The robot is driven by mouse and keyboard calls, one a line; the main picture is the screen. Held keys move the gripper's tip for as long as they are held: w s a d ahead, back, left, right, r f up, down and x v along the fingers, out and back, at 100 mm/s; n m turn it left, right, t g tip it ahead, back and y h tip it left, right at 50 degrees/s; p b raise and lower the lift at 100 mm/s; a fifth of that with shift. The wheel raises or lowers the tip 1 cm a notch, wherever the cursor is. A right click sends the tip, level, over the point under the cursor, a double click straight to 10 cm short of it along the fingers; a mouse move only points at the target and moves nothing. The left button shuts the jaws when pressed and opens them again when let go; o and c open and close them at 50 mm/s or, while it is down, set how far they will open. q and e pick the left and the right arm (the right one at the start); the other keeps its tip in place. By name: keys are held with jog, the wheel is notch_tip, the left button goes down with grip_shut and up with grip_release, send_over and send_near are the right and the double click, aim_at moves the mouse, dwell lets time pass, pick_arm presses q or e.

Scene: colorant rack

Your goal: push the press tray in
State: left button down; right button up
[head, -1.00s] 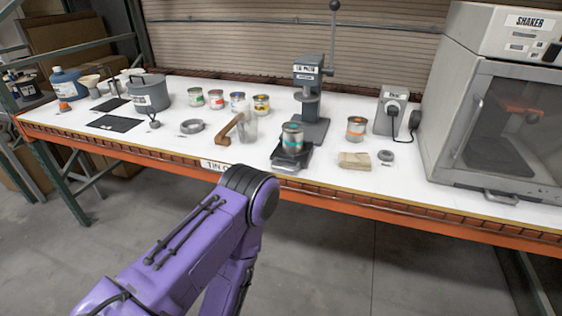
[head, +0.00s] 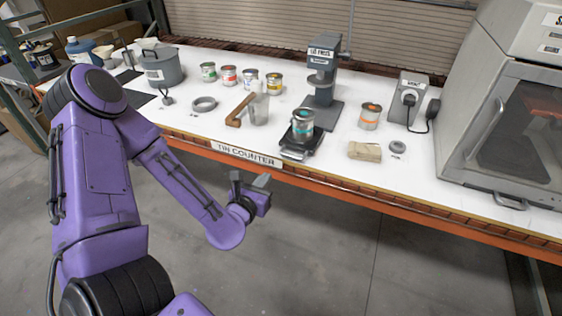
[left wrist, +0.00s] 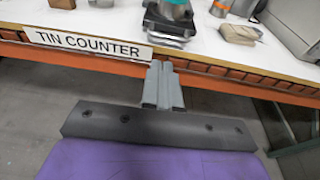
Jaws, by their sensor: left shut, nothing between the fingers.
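The press tray (head: 298,148) is a dark sliding tray with a grey front, pulled out toward the counter's front edge. A tin with a teal band (head: 302,124) stands upright on it. The lid press (head: 322,85) stands behind, on its dark base. In the left wrist view the tray (left wrist: 169,27) shows at the top, with the tin's lower part (left wrist: 175,8). My left gripper (head: 262,180) is shut and empty, in front of the counter edge and below the tray, apart from it. Its fingers (left wrist: 163,85) show together in the wrist view. My right gripper is not in view.
The white counter has an orange front beam and a TIN COUNTER sign (head: 246,154). The shaker cabinet (head: 520,130) stands right.

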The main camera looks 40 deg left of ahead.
aim_at(284, 155)
pick_arm(q)
jog(key=x, duration=1.1)
jog(key=shift+w+a, duration=0.1)
jog(key=shift+w, duration=0.2)
jog(key=shift+w+f, duration=0.25)
jog(key=shift+w, duration=0.2)
jog(key=shift+a, duration=0.1)
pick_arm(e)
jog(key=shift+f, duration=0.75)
